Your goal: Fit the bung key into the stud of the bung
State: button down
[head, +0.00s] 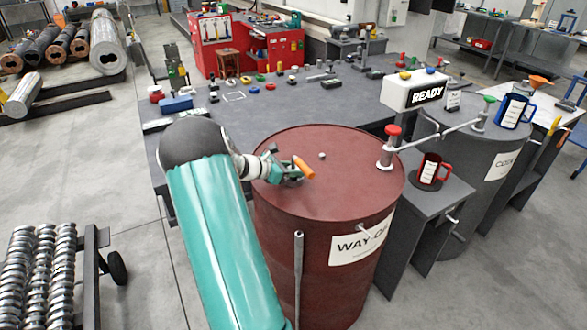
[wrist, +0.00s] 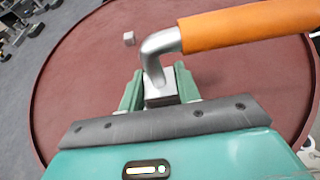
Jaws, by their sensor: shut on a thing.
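The bung key has an orange handle (head: 303,167) and a bent metal shank. In the wrist view its orange handle (wrist: 250,26) runs to the upper right, and the shank bends down between my fingers. My gripper (head: 281,174) is shut on the key's metal part, over the left half of the red barrel's top; its green fingers also show in the wrist view (wrist: 159,84). The bung's small pale stud (head: 322,155) stands on the barrel top, right of and beyond my gripper. In the wrist view the stud (wrist: 129,38) is apart from the key, at upper left. The key's lower end is hidden.
The red barrel (head: 285,225) has a raised rim and a tap with a red knob (head: 391,146) at its right. A grey barrel (head: 470,160) stands farther right. A red mug (head: 432,171) sits on a stand between them. The barrel top around the stud is clear.

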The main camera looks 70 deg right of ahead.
jog(key=shift+f, duration=0.35)
jog(key=c, duration=0.9)
grip_release()
jog(key=shift+f, duration=0.1)
jog(key=v, duration=1.3)
jog(key=shift+w+a, duration=0.2)
jog(key=shift+w, duration=0.1)
